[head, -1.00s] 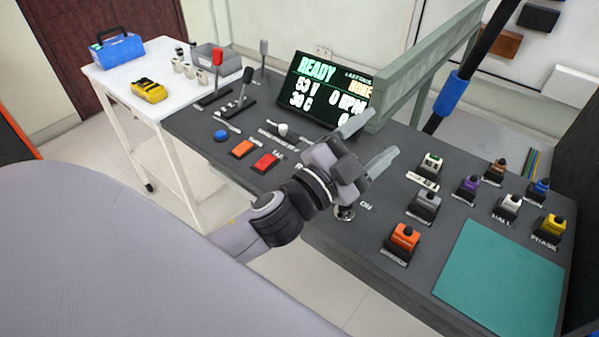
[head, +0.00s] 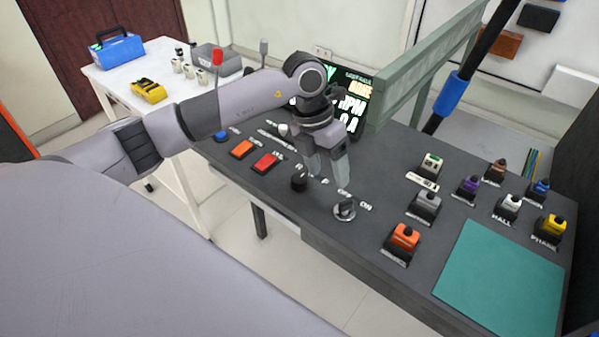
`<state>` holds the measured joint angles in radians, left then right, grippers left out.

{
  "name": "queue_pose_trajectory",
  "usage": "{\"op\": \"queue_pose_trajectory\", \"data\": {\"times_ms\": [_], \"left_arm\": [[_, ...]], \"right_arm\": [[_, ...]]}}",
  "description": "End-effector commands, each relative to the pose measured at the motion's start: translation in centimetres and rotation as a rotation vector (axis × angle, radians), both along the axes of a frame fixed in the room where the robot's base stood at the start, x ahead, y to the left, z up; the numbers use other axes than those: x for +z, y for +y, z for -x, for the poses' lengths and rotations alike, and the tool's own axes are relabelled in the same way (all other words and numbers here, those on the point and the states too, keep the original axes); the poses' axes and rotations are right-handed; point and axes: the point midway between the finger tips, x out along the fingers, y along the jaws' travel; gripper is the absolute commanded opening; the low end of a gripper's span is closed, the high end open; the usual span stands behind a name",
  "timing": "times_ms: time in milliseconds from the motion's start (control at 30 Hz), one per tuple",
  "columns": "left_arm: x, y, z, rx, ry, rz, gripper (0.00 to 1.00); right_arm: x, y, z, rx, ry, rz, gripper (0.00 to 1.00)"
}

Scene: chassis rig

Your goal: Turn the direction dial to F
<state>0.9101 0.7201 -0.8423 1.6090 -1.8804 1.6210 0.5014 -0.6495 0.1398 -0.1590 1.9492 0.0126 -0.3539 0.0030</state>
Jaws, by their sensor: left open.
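The direction dial looks to be the small black round knob (head: 299,181) near the front edge of the dark console (head: 275,208). Small white letters lie beside it, too small to read surely, so its setting cannot be told. My left gripper (head: 329,176) points down with its two fingers apart and empty. In the picture its fingertips are just right of the knob, over the lettering; they do not hold the knob. My right gripper is not in view.
A silver key switch (head: 345,209) marked ON sits close right of the fingers. Orange (head: 242,149) and red (head: 265,162) buttons lie left. A green-grey frame (head: 428,70) rises behind, beside the display (head: 355,105). Several coloured plug blocks and a teal mat (head: 505,275) lie right.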

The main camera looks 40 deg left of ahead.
Motion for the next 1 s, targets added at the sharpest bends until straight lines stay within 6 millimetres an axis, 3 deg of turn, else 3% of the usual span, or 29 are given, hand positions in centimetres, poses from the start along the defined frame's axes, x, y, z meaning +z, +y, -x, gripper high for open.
{"op": "queue_pose_trajectory", "data": {"times_ms": [33,100,267,700,1000], "left_arm": [[0.4,2.0,-0.3,0.026,0.012,-0.074,0.66],[0.8,4.1,-0.4,0.055,0.03,-0.157,0.66],[1.1,6.5,-0.3,0.093,0.057,-0.249,0.66],[-4.7,6.6,-0.2,0.094,0.061,-0.255,0.66],[-5.7,6.6,-0.3,0.094,0.057,-0.254,0.66]], "right_arm": [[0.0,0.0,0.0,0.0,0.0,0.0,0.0],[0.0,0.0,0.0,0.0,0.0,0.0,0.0],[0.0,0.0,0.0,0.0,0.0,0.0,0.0],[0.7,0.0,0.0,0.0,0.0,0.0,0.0],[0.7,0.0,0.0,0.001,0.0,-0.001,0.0]]}}
